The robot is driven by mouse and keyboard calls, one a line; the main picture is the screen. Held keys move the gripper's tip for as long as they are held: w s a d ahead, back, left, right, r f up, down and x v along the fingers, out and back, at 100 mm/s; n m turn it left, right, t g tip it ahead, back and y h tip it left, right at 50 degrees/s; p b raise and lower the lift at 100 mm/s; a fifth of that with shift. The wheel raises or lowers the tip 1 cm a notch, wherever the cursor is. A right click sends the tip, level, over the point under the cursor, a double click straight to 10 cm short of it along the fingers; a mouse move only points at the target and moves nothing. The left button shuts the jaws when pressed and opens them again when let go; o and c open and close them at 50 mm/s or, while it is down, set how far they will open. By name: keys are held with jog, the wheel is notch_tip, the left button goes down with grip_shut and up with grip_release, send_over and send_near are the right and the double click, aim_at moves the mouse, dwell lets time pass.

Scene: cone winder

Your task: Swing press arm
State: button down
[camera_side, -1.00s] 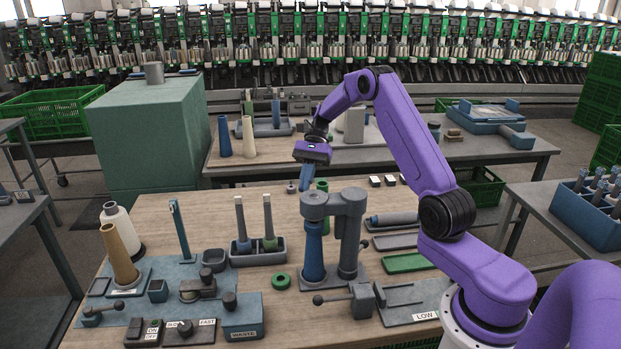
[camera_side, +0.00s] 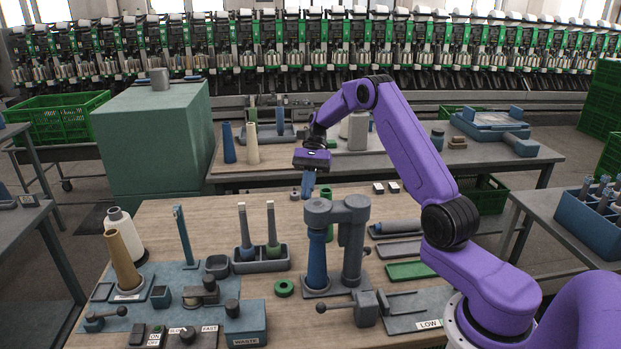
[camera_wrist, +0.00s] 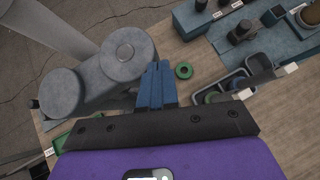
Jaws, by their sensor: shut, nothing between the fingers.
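The grey press arm (camera_side: 334,208) is a short link between a round head and an upright post (camera_side: 352,255). Its head sits over the top of a blue cone (camera_side: 316,262) on the press base. In the wrist view the press arm (camera_wrist: 92,78) shows from above, left of my fingers, with both round ends visible. My gripper (camera_side: 308,192) is shut and empty, pointing down just behind the head in the side view. Its blue fingers (camera_wrist: 157,85) are together close beside the nearer round end in the wrist view. I cannot tell whether they touch.
A green ring (camera_side: 284,288) lies on the table left of the press. A grey holder (camera_side: 262,265) with two spindles stands further left. Grey and green trays (camera_side: 408,271) lie to the right. A ball-ended lever (camera_side: 338,306) is in front of the press base.

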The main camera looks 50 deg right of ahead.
jog(key=v, duration=0.7)
jog(key=s+a+r+n+h, duration=0.2)
jog(key=s+a+n+h, duration=0.3)
jog(key=a, duration=0.5)
jog(key=s+a+r+n+h, duration=0.1)
jog(key=s+a+n+h, duration=0.1)
jog(key=s+a+n, duration=0.7)
jog(key=s+a+f+n+t, duration=0.1)
jog(key=s+n+t, duration=0.1)
jog(key=s+n, duration=0.4)
jog(key=s+a+f+n+t+h, duration=0.1)
jog(key=s+n, duration=0.4)
jog(key=s, duration=1)
jog(key=shift+f+n+t, duration=0.4)
jog(key=shift+f+t, duration=0.2)
jog(key=shift+a, duration=0.15)
